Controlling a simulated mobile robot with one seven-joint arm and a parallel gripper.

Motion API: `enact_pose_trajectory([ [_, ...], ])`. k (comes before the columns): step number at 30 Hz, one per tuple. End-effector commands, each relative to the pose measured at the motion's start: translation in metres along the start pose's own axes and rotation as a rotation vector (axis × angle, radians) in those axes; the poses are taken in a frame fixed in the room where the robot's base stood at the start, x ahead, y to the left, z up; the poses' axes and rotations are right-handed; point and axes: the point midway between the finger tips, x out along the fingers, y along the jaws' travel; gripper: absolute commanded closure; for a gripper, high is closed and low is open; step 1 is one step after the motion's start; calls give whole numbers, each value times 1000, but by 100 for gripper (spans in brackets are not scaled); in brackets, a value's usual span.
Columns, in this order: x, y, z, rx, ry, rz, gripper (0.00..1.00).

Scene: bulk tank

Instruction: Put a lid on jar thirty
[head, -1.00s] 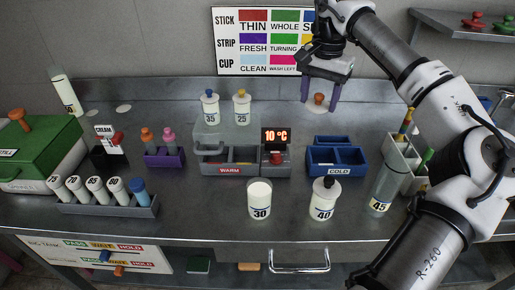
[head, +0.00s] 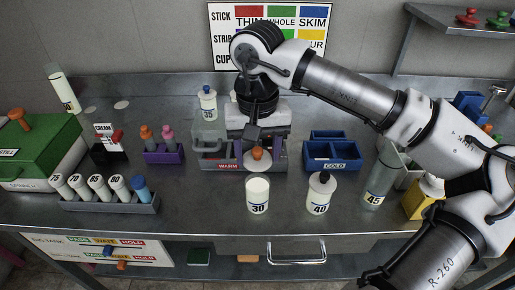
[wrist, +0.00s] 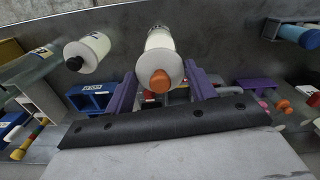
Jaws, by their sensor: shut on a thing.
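Jar thirty (head: 258,197) is a white-filled jar labelled 30, upright near the front middle of the bench. My gripper (head: 257,148) is shut on the orange knob of a white lid (head: 257,166). In the head view the lid hangs just above and behind the jar's mouth, with a small gap showing. In the wrist view my purple fingers (wrist: 162,88) flank the orange knob (wrist: 160,81), and the pale lid disc overlaps the jar (wrist: 158,38) beyond it. The wrist view does not settle whether they touch.
Jar 40 (head: 320,195), with a dark knob, stands right of jar thirty, and jar 45 (head: 375,185) further right. Behind are the warm tray (head: 215,163) and blue cold tray (head: 333,165). A rack of several tubes (head: 105,198) is at left. The bench front edge is close.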

Motion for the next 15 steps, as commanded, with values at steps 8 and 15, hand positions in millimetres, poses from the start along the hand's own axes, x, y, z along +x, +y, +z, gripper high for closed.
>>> enact_pose_trajectory([
  [8,2,0,0,0,0,0,66],
  [15,15,0,0,0,0,0,66],
])
